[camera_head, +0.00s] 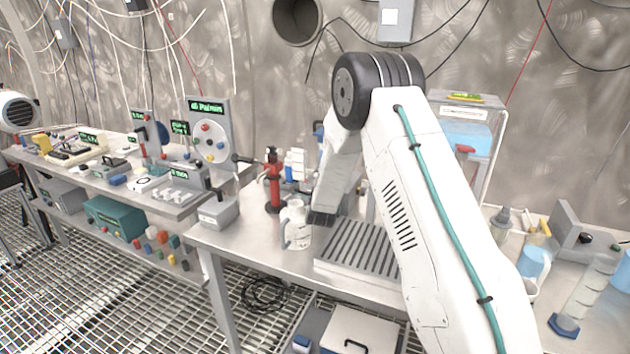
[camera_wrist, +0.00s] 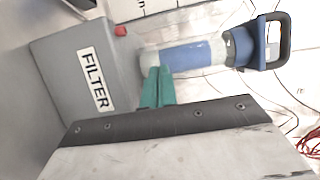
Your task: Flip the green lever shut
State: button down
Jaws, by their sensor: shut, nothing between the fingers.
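My gripper (camera_wrist: 158,73) shows in the wrist view as two teal fingers, pressed together and empty. Their tips are in front of or against a white and blue cylinder (camera_wrist: 190,56); I cannot tell whether they touch. I cannot make out a green lever in either view. In the head view my arm hides part of the bench, and the fingertips are not visible there.
In the head view, a slatted grey plate (camera_head: 360,247) and a white bottle (camera_head: 296,226) stand on the bench beneath my arm. A red stand (camera_head: 273,180) is left of the bottle. A clear blue-filled tank (camera_head: 468,138) is right of my arm. Loose cables hang on the wall.

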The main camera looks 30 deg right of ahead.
jog(key=shift+w+r, duration=0.1)
jog(key=shift+r, duration=0.1)
jog(key=v, duration=0.8)
jog(key=shift+f, duration=0.2)
